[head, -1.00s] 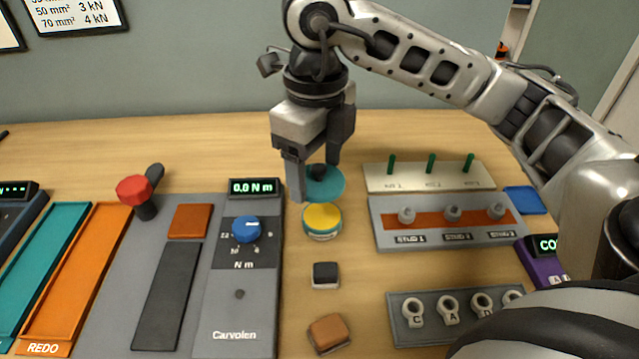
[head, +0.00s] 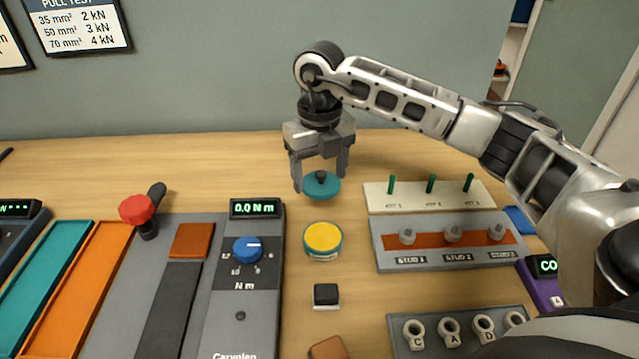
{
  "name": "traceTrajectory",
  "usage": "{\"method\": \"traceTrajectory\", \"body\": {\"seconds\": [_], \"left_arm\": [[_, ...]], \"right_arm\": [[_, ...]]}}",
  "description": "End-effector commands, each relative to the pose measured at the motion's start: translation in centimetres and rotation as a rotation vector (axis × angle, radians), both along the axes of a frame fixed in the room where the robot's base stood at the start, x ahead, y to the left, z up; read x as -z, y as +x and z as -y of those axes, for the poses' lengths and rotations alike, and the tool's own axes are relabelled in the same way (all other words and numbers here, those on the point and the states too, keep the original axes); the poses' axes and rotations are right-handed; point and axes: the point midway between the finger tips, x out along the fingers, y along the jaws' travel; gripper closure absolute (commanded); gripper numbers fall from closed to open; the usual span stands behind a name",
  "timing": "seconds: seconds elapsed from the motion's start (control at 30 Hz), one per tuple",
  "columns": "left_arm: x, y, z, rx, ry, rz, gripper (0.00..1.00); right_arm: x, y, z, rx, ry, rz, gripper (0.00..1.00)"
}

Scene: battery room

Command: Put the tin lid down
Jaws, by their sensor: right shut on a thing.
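The teal tin lid (head: 322,188) with its dark knob is at the far side of the table, behind the open tin. My right gripper (head: 321,177) points down over the lid and is shut on it by the knob. Whether the lid touches the table or hangs just above it, I cannot tell. The round tin (head: 323,239), yellow on top with a teal and white side, stands nearer, apart from the lid. My left gripper is not in view.
A stud block (head: 450,262) and a pale board with green pegs (head: 378,199) lie to the right. A grey torque console (head: 270,300) is to the left. A black-and-white block (head: 326,296) sits in front of the tin. Bare table (head: 215,165) lies left of the lid.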

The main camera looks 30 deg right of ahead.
Motion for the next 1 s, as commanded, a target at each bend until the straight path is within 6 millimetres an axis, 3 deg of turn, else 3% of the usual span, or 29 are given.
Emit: {"method": "traceTrajectory", "body": {"seconds": [0.27, 0.5, 0.87, 0.9, 0.97, 1.0], "left_arm": [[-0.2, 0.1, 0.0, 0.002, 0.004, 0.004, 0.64], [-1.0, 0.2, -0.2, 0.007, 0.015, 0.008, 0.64], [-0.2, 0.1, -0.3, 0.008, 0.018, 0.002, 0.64], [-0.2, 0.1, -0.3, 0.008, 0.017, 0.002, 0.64], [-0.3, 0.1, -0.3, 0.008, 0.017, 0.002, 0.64], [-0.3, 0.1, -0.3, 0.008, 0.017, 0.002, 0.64]], "right_arm": [[1.9, 1.3, 0.8, 0.001, 0.001, -0.001, 0.53], [4.8, 1.3, 0.8, -0.002, 0.001, -0.003, 0.53], [5.4, 1.3, 0.8, -0.001, 0.001, 0.000, 0.53], [5.4, 1.4, 0.8, -0.001, 0.001, 0.000, 0.26], [5.3, 1.3, 0.8, -0.001, 0.001, 0.000, 0.10], [5.3, 1.3, 0.8, -0.001, 0.001, 0.000, 0.10]]}}
